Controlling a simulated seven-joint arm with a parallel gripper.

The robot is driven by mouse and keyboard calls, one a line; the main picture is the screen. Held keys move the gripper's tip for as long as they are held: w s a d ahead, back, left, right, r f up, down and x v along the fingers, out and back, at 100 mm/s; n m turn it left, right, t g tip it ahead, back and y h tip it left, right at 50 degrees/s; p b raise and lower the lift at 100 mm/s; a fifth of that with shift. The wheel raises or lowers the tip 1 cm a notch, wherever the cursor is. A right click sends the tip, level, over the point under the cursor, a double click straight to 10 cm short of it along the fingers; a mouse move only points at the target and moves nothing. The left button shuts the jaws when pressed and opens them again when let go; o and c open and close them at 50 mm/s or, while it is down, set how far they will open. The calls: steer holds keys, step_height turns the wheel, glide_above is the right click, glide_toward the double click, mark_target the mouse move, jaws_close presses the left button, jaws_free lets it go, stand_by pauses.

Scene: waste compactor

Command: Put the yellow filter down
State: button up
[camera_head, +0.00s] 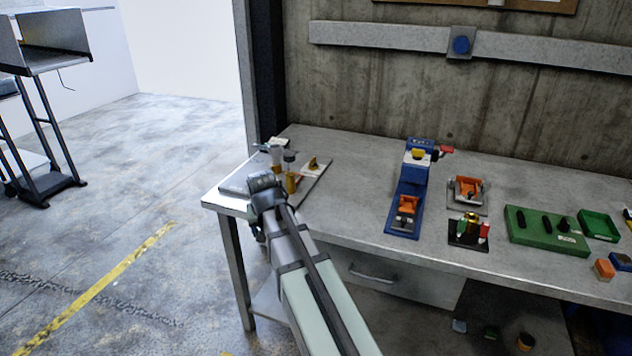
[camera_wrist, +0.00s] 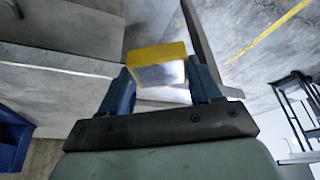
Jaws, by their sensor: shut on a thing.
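The yellow filter (camera_wrist: 157,54) is a small block with yellow sides and a pale grey face. In the wrist view it sits between the two blue fingers of my gripper (camera_wrist: 160,76), which is shut on it. In the head view my gripper's wrist end (camera_head: 265,192) is over or beside the left end of the grey workbench (camera_head: 350,190). The fingers and the filter cannot be made out there. I cannot tell whether the filter touches any surface.
A flat plate (camera_head: 318,172) with small upright gold and grey parts lies close behind my wrist. Right of it stand a blue fixture (camera_head: 408,190), an orange-and-grey fixture (camera_head: 467,190) and a green tray (camera_head: 540,240). The bench front between plate and blue fixture is clear.

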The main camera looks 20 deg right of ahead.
steer(key=d+r+m, duration=0.1)
steer(key=d+r, duration=0.2)
steer(key=r, duration=0.2)
step_height(320, 180, up, 4)
steer(key=r+m+g+h, duration=0.15)
steer(key=m+g, duration=0.65)
steer(key=m, duration=1.6)
glide_above(536, 223)
steer(key=a, duration=0.1)
steer(key=f, duration=0.1)
steer(key=shift+h, duration=0.35)
steer(key=shift+w+a+f, duration=0.1)
steer(key=shift+w+f, duration=0.05)
steer(key=shift+f, duration=1.45)
steer(key=shift+w+f, duration=0.15)
steer(key=shift+f, duration=1.45)
steer(key=shift+w+a+f, duration=0.1)
steer(key=shift+w+f, duration=0.05)
steer(key=shift+f, duration=1.45)
steer(key=shift+f, duration=0.15)
